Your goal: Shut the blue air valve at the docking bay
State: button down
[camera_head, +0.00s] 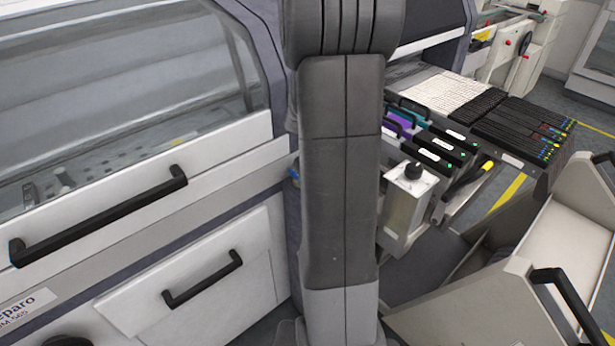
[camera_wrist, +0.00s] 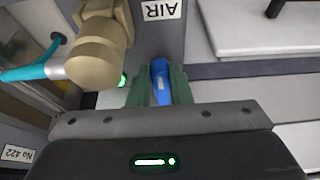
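The blue air valve handle (camera_wrist: 161,84) shows in the wrist view, just below a white AIR label (camera_wrist: 161,9) on a grey panel. My gripper (camera_wrist: 161,88) has its two green fingers on either side of the handle, close against it with no clear gap, so it looks shut on the handle. The handle runs along the fingers, pointing up in this view. Its lower end and the valve body are hidden by the gripper.
A beige fitting (camera_wrist: 97,52) with a teal hose (camera_wrist: 28,73) sits close left of the fingers. In the head view, a white machine with a black handle (camera_head: 100,215) stands left. A feeder bank (camera_head: 520,130) and a trolley with a black handle (camera_head: 570,300) stand right.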

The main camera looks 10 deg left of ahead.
jog(key=shift+s+a+m, duration=0.1)
jog(key=shift+s+m, duration=0.05)
jog(key=shift+m, duration=0.25)
jog(key=shift+s+a+m+t+h+p, duration=0.25)
jog(key=shift+m+t+h+p, duration=0.2)
jog(key=shift+m+p, duration=0.5)
jog(key=shift+s+a+f+m+t+h+b, duration=0.1)
jog(key=shift+a+m+t+h+b, duration=0.1)
jog(key=shift+m, duration=0.45)
jog(key=shift+s+a+m+t+h+b, duration=0.1)
jog(key=shift+m+h+b, duration=0.1)
jog(key=shift+m, duration=0.4)
jog(key=shift+a+f+m+h+b, duration=0.15)
jog(key=shift+a+m+h+b, duration=0.15)
jog(key=shift+m+b, duration=0.75)
jog(key=m+b, duration=0.1)
jog(key=b, duration=0.2)
jog(key=a+m+h+b, duration=0.1)
jog(key=m+b, duration=0.1)
jog(key=b, duration=0.1)
jog(key=shift+f, duration=0.1)
jog(key=shift+a+r+m+h+b, duration=0.2)
jog(key=shift+m+h+b, duration=0.2)
jog(key=shift+m+b, duration=0.4)
jog(key=shift+a+r+m+h+b, duration=0.1)
jog(key=shift+a+m+h+b, duration=0.2)
jog(key=shift+m+b, duration=0.4)
jog(key=shift+d, duration=0.1)
jog(key=c, duration=1.3)
grip_release()
